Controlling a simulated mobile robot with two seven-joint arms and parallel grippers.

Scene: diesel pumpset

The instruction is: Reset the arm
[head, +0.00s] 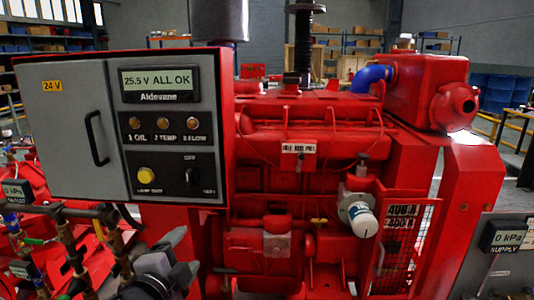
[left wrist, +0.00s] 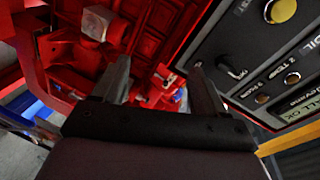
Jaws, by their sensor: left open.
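My left gripper (head: 184,256) is at the lower left of the head view, below the grey control panel (head: 62,130) and in front of the red diesel engine (head: 270,180). In the left wrist view its two fingers (left wrist: 160,66) stand apart with nothing between them. The panel shows a display (head: 158,80) reading "25.5 V ALL OK", a yellow lamp test button (head: 146,174) and a dark rotary switch (head: 191,178). The switch also shows in the left wrist view (left wrist: 232,68), to the right of the fingers. My right gripper is not seen.
Brown pipes and valves (head: 75,250) crowd the lower left near my gripper. A white cylinder (head: 362,220) and a red mesh guard (head: 408,245) stand right of centre. A grey supply gauge box (head: 490,260) is at the lower right. Shelves (head: 490,90) stand behind.

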